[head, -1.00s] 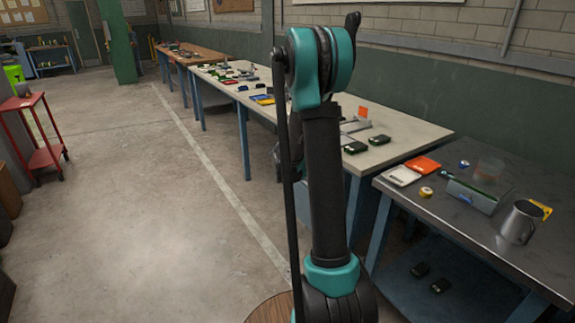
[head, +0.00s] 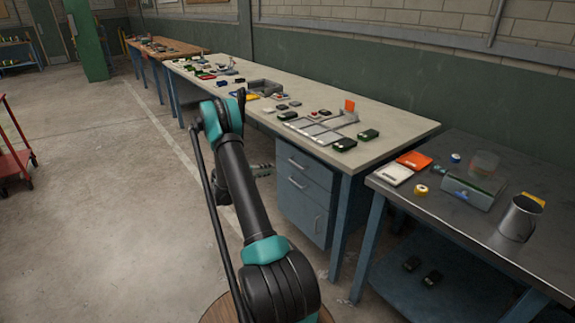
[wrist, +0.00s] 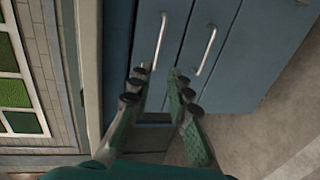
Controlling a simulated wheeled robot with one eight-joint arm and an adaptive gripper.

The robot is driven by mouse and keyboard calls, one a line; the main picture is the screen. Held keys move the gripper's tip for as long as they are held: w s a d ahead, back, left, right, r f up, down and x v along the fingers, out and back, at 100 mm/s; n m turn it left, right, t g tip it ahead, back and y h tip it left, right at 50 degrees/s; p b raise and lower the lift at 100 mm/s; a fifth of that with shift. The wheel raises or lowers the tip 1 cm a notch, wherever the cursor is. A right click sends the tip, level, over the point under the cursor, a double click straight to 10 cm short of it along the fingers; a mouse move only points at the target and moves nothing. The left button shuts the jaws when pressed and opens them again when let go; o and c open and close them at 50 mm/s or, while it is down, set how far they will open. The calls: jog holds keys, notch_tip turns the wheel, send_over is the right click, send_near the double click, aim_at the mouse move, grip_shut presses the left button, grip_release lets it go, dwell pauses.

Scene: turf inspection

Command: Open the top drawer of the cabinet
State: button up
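The blue-grey cabinet (head: 290,205) stands under the pale workbench. Its top drawer (head: 320,172) looks shut and carries a silver bar handle (head: 299,164). In the wrist view the picture is turned sideways; the top drawer's handle (wrist: 160,40) is the left one of two, and the lower drawer's handle (wrist: 207,50) is to its right. My gripper (wrist: 159,74) is open and empty, its fingertips near the end of the top handle, one to each side. Whether they touch it I cannot tell. In the head view my gripper (head: 262,170) is partly hidden behind my arm.
The workbench (head: 400,125) above the cabinet holds trays and small parts. A blue bench leg (head: 341,225) stands right of the cabinet. A dark metal table (head: 450,210) with a mug is at right. A red cart (head: 12,160) is at far left.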

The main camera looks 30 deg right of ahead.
jog(key=x, duration=1.7)
jog(key=shift+w, duration=0.1)
grip_shut()
